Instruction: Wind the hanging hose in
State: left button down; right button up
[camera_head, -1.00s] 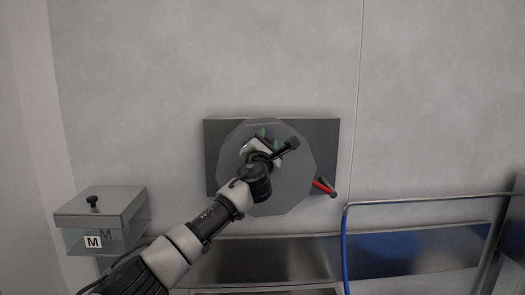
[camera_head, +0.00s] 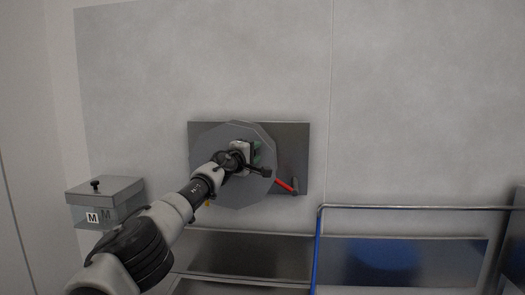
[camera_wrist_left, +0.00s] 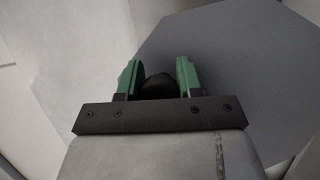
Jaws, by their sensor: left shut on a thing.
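A dark grey, many-sided reel disc (camera_head: 205,150) is mounted on a dark plate (camera_head: 292,140) on the wall. My left gripper (camera_head: 256,154), with green fingers, is in front of the disc's upper right part. In the left wrist view the fingers (camera_wrist_left: 158,80) are shut on a black rounded knob (camera_wrist_left: 158,87), with the grey disc behind it. The knob is mostly hidden between the fingers. My right gripper is not in view.
A red-handled lever (camera_head: 286,185) sticks out at the plate's lower right, close to the disc. A lidded box marked M (camera_head: 105,190) stands at the left. The grey rail (camera_head: 420,207) runs right, above shiny metal panels (camera_head: 405,258). The wall above is clear.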

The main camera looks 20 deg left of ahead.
aim_at(265, 161)
pick_arm(q)
jog(key=shift+w+d+f+m+g+p, duration=0.2)
jog(key=shift+d+f+m+g, duration=0.2)
jog(key=shift+f+m, duration=0.45)
jog(key=shift+w+d+f+m+g+p, duration=0.15)
jog(key=shift+d+f+m+g, duration=0.15)
jog(key=shift+d+f+m, duration=0.45)
jog(key=shift+s+a+f+m, duration=0.1)
jog(key=shift+a+m, duration=0.1)
jog(key=shift+m, duration=0.2)
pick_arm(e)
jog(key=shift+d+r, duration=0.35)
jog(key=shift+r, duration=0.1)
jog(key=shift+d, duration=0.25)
pick_arm(q)
jog(key=c, duration=0.8)
grip_release()
jog(key=shift+o, duration=0.2)
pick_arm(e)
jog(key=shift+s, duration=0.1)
